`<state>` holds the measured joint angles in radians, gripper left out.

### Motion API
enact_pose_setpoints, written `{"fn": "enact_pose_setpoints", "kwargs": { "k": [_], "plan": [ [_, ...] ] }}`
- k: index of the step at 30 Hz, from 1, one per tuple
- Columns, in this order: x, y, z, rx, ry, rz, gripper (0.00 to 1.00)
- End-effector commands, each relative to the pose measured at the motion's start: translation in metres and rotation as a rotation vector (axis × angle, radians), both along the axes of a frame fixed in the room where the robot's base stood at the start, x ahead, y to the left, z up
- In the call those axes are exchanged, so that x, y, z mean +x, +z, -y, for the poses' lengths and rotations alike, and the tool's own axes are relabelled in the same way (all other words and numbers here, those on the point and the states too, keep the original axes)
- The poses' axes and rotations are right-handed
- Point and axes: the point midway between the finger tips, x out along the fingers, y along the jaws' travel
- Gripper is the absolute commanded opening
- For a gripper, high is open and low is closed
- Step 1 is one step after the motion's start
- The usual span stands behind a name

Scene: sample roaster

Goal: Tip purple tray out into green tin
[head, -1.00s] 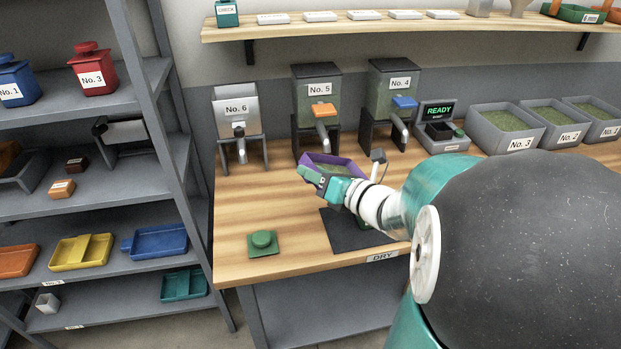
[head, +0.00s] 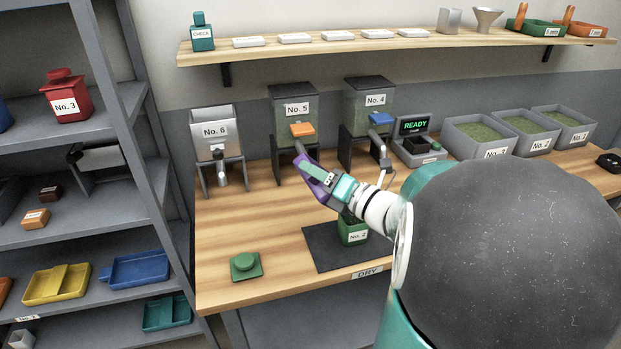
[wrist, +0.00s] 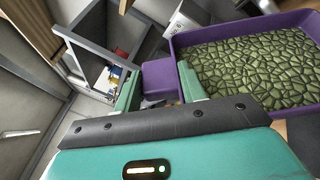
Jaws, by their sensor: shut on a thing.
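The purple tray (head: 309,168) is in the air over the table, tilted in the head view. In the wrist view the purple tray (wrist: 174,42) holds a layer of green beans (wrist: 250,70). My gripper (head: 328,181) is shut on the tray's handle block (wrist: 160,78), with one finger on each side of it. The green tin (head: 353,236), marked No. 2, stands open on the dark mat, below and to the right of the tray. Its upper part is partly hidden by my arm, so its contents cannot be told.
A green lid (head: 246,265) lies on the table at the front left. Hoppers No. 5 (head: 294,106) and No. 4 (head: 369,100), with spouts, stand just behind the tray. A READY device (head: 414,140) and grey bins (head: 480,133) stand to the right.

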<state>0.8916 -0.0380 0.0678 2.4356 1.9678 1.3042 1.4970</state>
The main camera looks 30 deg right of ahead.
Motion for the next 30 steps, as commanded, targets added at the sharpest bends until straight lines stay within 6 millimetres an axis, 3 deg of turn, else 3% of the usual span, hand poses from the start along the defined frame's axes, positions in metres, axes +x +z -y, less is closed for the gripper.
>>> {"fn": "enact_pose_setpoints", "kwargs": {
  "k": [30],
  "plan": [
    [-0.017,0.021,0.059,0.313,-0.002,0.09,0.13]
  ]
}}
